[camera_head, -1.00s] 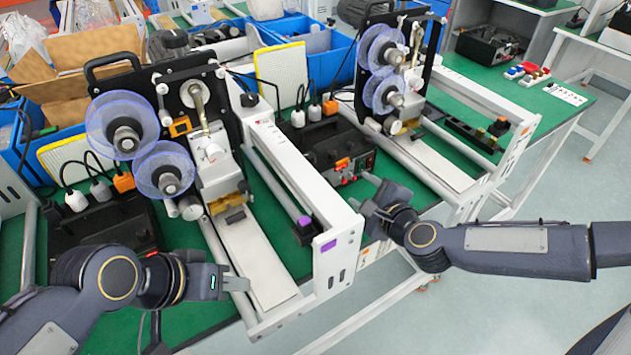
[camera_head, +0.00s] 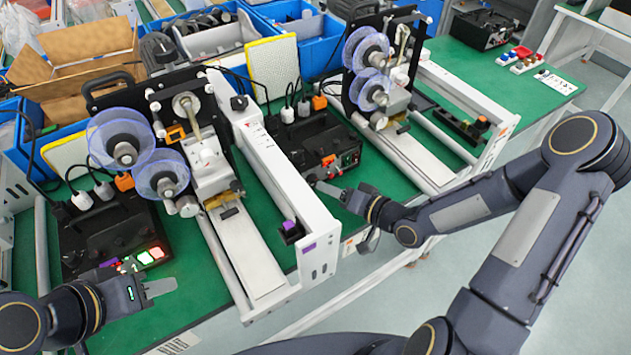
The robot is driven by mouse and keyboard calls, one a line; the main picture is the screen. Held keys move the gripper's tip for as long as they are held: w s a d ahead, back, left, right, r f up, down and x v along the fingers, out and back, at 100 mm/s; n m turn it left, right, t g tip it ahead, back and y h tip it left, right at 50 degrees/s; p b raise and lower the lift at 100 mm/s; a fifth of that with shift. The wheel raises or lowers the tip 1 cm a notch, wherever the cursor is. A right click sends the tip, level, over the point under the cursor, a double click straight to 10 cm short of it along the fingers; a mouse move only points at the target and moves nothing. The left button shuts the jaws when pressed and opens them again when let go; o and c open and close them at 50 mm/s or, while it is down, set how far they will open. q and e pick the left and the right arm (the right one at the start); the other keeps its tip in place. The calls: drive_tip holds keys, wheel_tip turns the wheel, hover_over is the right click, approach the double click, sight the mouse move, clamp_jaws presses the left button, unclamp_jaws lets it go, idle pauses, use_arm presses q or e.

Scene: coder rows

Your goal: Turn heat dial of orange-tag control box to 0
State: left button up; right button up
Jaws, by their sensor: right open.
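The control box with an orange tag (camera_head: 328,160) on its front is the black box (camera_head: 308,138) in the middle, between the two reel machines. Its front panel holds small red and dark controls (camera_head: 347,159); I cannot make out the dial's setting. My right gripper (camera_head: 322,186) is open just in front of this box, below its panel, and appears empty. I cannot tell whether it touches the box. My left gripper (camera_head: 165,288) is at the lower left, in front of the other black box (camera_head: 105,225), with its jaw gap not clear.
The left box has lit red and green indicators (camera_head: 145,257). A white machine frame (camera_head: 285,190) stands left of the orange-tag box, and another reel machine (camera_head: 385,95) stands to its right. Blue bins (camera_head: 300,40) are behind. The green table (camera_head: 205,285) has bare room at front left.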

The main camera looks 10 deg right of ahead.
sight(315, 183)
drive_tip(key=shift+x, duration=2.15)
drive_tip(key=c, duration=1)
drive_tip(key=shift+f+n+b, duration=0.15)
drive_tip(key=shift+n+b, duration=0.35)
drive_tip(key=shift+b, duration=0.25)
drive_tip(key=n+h+b, duration=0.1)
drive_tip(key=b, duration=0.2)
drive_tip(key=n+h+b, duration=0.1)
drive_tip(key=n+b, duration=0.1)
drive_tip(key=b, duration=0.1)
drive_tip(key=n+h+b, duration=0.1)
drive_tip(key=b, duration=0.2)
drive_tip(key=shift+s+a, duration=0.1)
drive_tip(key=shift+a, duration=0.15)
drive_tip(key=shift+r+n+t+h+b, duration=0.25)
drive_tip(key=shift+n+t+h+b, duration=0.15)
drive_tip(key=shift+n+h+b, duration=0.7)
drive_tip(key=shift+y, duration=0.3)
